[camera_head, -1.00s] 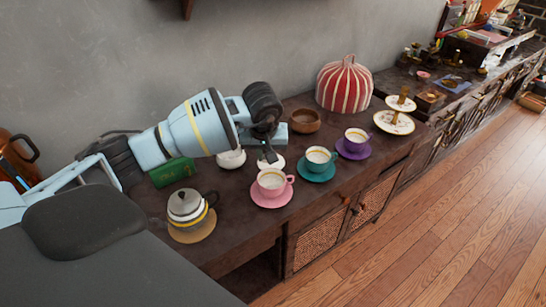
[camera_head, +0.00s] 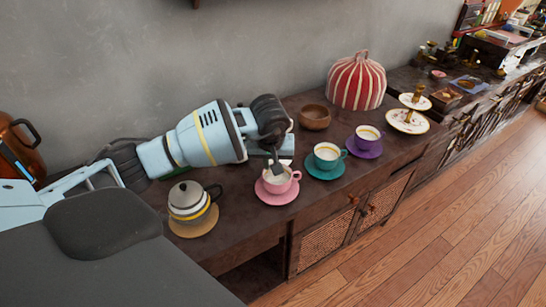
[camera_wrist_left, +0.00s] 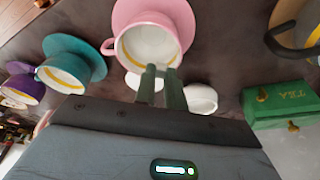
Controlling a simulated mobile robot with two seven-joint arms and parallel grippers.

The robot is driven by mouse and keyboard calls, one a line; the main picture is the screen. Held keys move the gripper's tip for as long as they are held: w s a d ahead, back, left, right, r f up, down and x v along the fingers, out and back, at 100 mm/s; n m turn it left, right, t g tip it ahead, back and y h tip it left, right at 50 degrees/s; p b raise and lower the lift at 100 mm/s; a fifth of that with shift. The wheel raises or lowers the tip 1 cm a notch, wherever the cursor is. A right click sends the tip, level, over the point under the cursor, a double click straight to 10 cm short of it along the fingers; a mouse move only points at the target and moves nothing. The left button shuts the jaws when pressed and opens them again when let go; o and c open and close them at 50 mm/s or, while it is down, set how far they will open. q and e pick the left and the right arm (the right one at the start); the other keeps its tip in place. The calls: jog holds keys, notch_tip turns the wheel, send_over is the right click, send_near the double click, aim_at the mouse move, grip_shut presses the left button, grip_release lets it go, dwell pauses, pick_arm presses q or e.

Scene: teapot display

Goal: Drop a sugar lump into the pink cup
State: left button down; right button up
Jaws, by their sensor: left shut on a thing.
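The pink cup (camera_head: 276,181) stands upright on its pink saucer (camera_head: 268,199), with pale liquid inside and its handle to the right. In the left wrist view the pink cup (camera_wrist_left: 148,42) is just beyond my fingertips. My left gripper (camera_head: 277,171) points down over the cup's opening, its tips at or just above the rim. In the left wrist view its fingers (camera_wrist_left: 161,69) are close together, shut on a small sugar lump that they mostly hide. A white bowl (camera_wrist_left: 201,99) stands beside the fingers. My right gripper is not in view.
A teal cup (camera_head: 327,155) and a purple cup (camera_head: 367,136) stand to the right on saucers. A striped teapot (camera_head: 188,201) is on the left. A green box (camera_wrist_left: 279,104) shows in the left wrist view. A wooden bowl (camera_head: 314,117) and red-striped cosy (camera_head: 356,82) stand behind.

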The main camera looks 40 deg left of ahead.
pick_arm(q)
jog(key=shift+f, duration=0.35)
jog(key=c, duration=1.4)
grip_release()
jog(key=shift+r, duration=0.1)
jog(key=shift+v, duration=3.9)
jog(key=shift+s, duration=0.1)
